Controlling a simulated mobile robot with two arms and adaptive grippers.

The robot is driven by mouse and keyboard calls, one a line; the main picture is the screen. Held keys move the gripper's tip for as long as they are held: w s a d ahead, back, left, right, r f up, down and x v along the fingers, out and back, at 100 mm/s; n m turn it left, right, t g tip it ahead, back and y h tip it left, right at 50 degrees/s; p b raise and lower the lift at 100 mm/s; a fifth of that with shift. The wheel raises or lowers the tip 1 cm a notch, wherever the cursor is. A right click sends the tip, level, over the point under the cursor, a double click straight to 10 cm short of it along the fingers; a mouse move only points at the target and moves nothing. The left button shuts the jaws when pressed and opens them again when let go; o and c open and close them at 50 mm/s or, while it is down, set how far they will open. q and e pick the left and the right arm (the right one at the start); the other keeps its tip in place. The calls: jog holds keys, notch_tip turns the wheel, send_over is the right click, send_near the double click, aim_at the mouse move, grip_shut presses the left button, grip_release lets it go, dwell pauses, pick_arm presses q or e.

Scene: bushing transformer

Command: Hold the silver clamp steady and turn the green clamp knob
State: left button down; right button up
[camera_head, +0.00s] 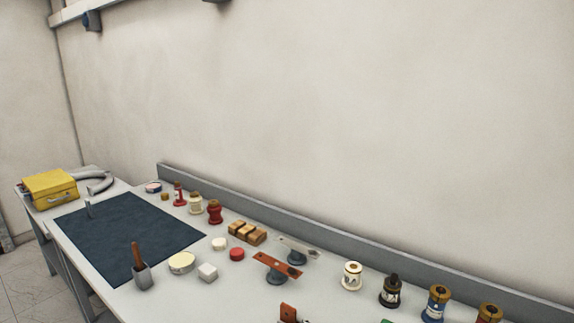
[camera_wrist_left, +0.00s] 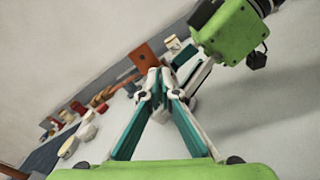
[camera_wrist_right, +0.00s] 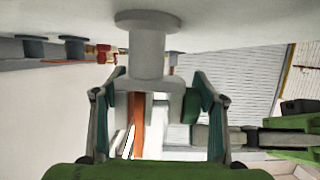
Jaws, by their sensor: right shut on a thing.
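In the right wrist view, my right gripper (camera_wrist_right: 158,95) is shut on a light-grey clamp (camera_wrist_right: 147,50) with a round stem and flange, its fingers at the two sides of the wider body. A brown-orange strip (camera_wrist_right: 138,125) shows between the fingers. In the left wrist view, my left gripper (camera_wrist_left: 165,75) has its fingers drawn close together near a brown-orange plate (camera_wrist_left: 143,55); whether they hold anything is unclear. I cannot make out the green knob for certain.
Several bushings, including a white one (camera_head: 352,276), line the back. A dark mat (camera_head: 130,235) and a yellow toolbox (camera_head: 50,188) are farther left.

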pick_arm(q)
jog(key=shift+s+d+f, duration=0.15)
jog(key=shift+s+f, duration=0.05)
jog(key=shift+f, duration=0.25)
jog(key=shift+s+d+f, duration=0.1)
jog(key=shift+s+f, duration=0.1)
jog(key=shift+f, duration=0.2)
jog(key=shift+d+r, duration=0.1)
jog(key=v, duration=0.4)
jog(key=r+v, duration=0.1)
jog(key=shift+s, duration=0.4)
jog(key=shift+r, duration=0.1)
jog(key=w+r, duration=0.1)
jog(key=w, duration=0.6)
jog(key=shift+d, duration=0.25)
dwell(0.6)
